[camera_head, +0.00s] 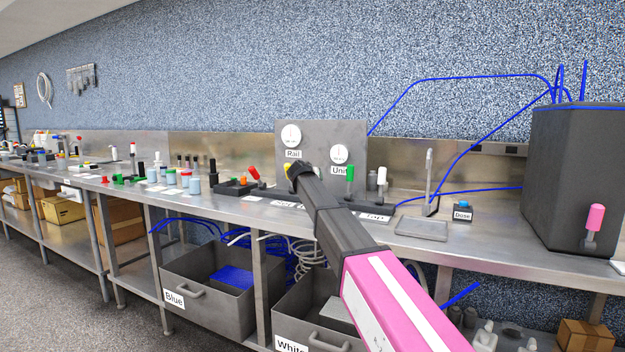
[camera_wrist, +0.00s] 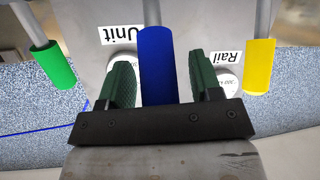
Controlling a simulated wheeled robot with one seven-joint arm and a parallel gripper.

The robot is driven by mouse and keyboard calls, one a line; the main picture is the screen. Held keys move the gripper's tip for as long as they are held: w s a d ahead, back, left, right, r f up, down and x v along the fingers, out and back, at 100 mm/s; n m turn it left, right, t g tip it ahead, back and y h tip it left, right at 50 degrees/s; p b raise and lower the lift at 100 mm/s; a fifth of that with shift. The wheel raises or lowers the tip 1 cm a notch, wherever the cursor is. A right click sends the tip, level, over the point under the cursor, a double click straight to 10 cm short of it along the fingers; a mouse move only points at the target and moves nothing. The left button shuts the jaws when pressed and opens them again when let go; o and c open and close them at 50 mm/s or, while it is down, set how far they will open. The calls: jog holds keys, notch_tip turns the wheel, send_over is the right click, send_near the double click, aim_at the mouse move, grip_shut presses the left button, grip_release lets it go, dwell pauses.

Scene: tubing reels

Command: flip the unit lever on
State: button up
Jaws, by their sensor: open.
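A grey panel (camera_head: 345,130) on the bench carries a Rail dial (camera_head: 291,135) and a Unit dial (camera_head: 339,153). A green-handled lever (camera_head: 350,172) stands upright beside the Unit label; its handle is at the left of the wrist view (camera_wrist: 53,65). A yellow handle (camera_wrist: 259,66) is at the right, near the Rail label. My gripper (camera_head: 294,168) is in front of the panel's left part. In the wrist view my gripper (camera_wrist: 162,78) is open, with a blue handle (camera_wrist: 158,60) showing between its fingers; contact cannot be told. My arm hides the blue handle in the head view.
A dark tank (camera_head: 570,175) with a pink-handled lever (camera_head: 594,222) stands at the right. A flat plate (camera_head: 421,229) and a Dose block (camera_head: 463,212) lie between. Bins (camera_head: 215,300) sit below.

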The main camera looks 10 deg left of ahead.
jog(key=v, duration=1)
jog(key=shift+s, duration=0.35)
